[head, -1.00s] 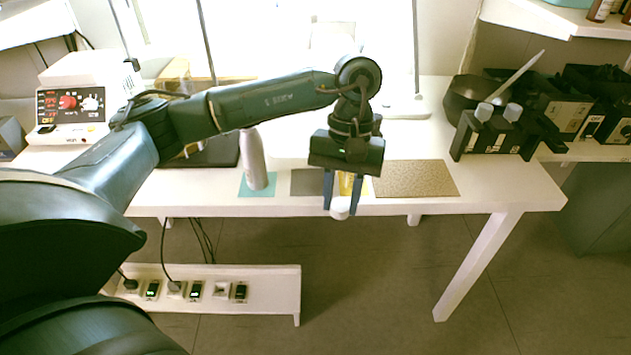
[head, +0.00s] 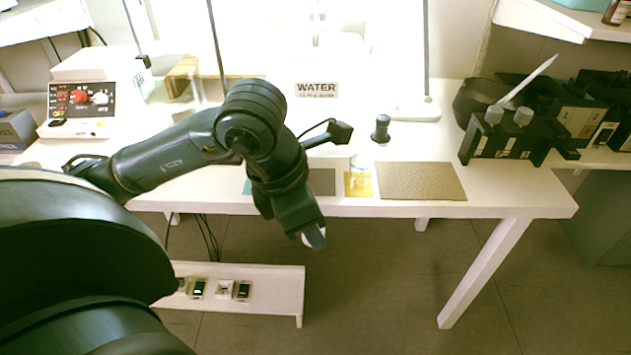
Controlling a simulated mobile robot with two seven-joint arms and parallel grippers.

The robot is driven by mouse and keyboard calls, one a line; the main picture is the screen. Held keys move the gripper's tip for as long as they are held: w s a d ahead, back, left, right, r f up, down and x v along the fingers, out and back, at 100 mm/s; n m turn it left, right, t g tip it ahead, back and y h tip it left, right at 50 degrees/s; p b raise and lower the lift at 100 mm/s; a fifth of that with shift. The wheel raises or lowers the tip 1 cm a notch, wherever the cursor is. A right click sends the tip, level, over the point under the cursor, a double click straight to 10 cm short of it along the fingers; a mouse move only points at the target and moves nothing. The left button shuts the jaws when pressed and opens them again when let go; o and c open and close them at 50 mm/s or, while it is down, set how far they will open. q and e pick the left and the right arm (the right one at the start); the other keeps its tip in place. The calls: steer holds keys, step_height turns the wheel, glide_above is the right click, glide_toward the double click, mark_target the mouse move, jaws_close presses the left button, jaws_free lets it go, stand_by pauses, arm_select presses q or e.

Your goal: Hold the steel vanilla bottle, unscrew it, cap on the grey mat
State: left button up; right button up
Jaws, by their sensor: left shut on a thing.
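My left gripper (head: 313,238) is low in front of the table's front edge, tilted and seen from behind. It is shut on a small white thing (head: 307,240), mostly hidden by the fingers; I cannot tell what it is. The steel vanilla bottle does not show; my left arm covers most of the teal mat (head: 247,187), where a pale bottle stood earlier. The grey mat (head: 323,182) shows a bare part to the right of my wrist. My right gripper is not in view.
A WATER sign (head: 317,90) stands behind. A black rack (head: 500,142) is at the right.

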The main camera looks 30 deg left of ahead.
arm_select(q)
steer(key=shift+n, duration=0.3)
glide_above(318, 181)
steer(key=s, duration=0.2)
steer(key=shift+w+a+f+b, duration=0.1)
steer(key=shift+w+f+b, duration=0.1)
steer(key=shift+f, duration=0.35)
steer(key=shift+w+a+f+b, duration=0.1)
steer(key=shift+w+f+b, duration=0.1)
steer(key=shift+f, duration=0.35)
step_height(318, 181, down, 4)
steer(key=shift+f+b, duration=0.2)
steer(key=shift+b, duration=0.2)
steer(key=shift+w+a+f, duration=0.1)
steer(key=shift+w+f, duration=0.05)
steer(key=shift+f, duration=0.05)
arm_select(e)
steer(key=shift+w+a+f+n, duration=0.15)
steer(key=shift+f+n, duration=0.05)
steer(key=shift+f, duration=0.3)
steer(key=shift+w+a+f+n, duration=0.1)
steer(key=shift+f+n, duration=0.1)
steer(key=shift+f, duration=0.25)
arm_select(q)
steer(key=shift+f, duration=0.15)
steer(key=o, duration=1)
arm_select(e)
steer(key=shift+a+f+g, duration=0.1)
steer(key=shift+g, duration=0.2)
